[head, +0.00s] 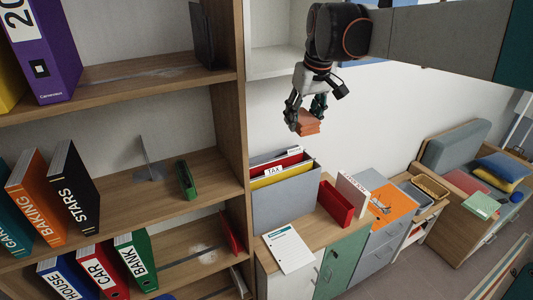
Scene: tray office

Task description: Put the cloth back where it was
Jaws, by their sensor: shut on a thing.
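My gripper (306,112) hangs in the upper middle of the head view, in front of the white wall and above the low cabinet. It is shut on a folded orange cloth (308,123), which hangs between and below the fingertips. The cloth is clear of every surface. An orange mat or sheet (392,204) lies on the cabinet top to the lower right, with a small item on it that I cannot make out.
A wooden shelf unit (240,150) with several binders fills the left. The low cabinet (330,232) carries a grey file box (285,205), a red box (335,204), a white upright card (353,194) and a paper sheet (289,249). A grey sofa (452,148) with cushions stands at right.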

